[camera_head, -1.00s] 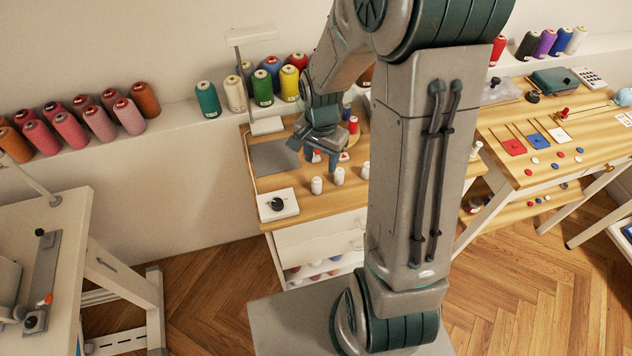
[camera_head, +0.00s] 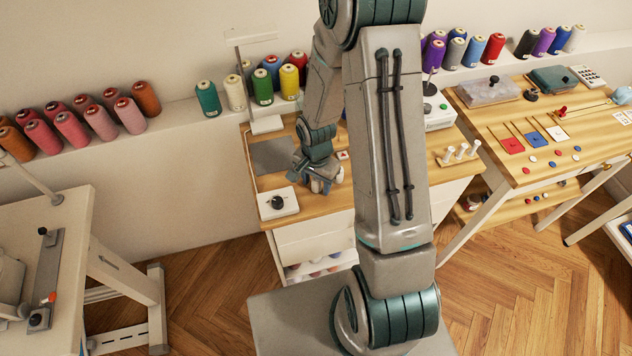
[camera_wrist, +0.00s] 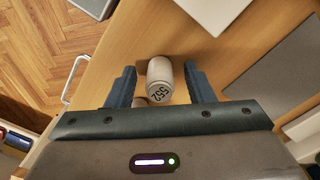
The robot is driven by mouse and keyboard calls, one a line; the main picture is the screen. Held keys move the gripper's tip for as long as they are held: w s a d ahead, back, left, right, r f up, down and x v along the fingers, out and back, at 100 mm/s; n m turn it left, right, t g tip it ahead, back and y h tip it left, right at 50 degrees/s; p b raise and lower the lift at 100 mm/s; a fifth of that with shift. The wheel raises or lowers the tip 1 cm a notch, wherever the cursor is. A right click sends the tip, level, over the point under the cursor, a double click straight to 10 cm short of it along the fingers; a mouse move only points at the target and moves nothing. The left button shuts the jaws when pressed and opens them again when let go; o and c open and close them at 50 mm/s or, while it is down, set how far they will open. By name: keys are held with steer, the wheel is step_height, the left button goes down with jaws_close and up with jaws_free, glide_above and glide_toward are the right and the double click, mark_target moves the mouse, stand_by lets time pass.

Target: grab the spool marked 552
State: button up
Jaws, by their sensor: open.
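The white spool marked 552 (camera_wrist: 160,80) is in the wrist view, with its number on the end facing the camera. It stands between the two blue fingers of my gripper (camera_wrist: 160,88), with a gap on each side. My gripper is open. Part of another small object shows dimly behind the spool's lower left edge. In the head view my gripper (camera_head: 322,184) is low over the wooden table (camera_head: 312,208), and the white spools there are mostly hidden by it.
A white box with a black knob (camera_head: 278,203) stands left of my gripper. A grey mat (camera_head: 272,156) lies behind it. Several coloured thread cones stand on the ledge behind. White pegs (camera_head: 460,152) stand at the table's right. The table's front edge is close.

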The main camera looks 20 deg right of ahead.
steer(key=shift+f, duration=0.2)
jaws_close()
steer(key=shift+r, duration=0.2)
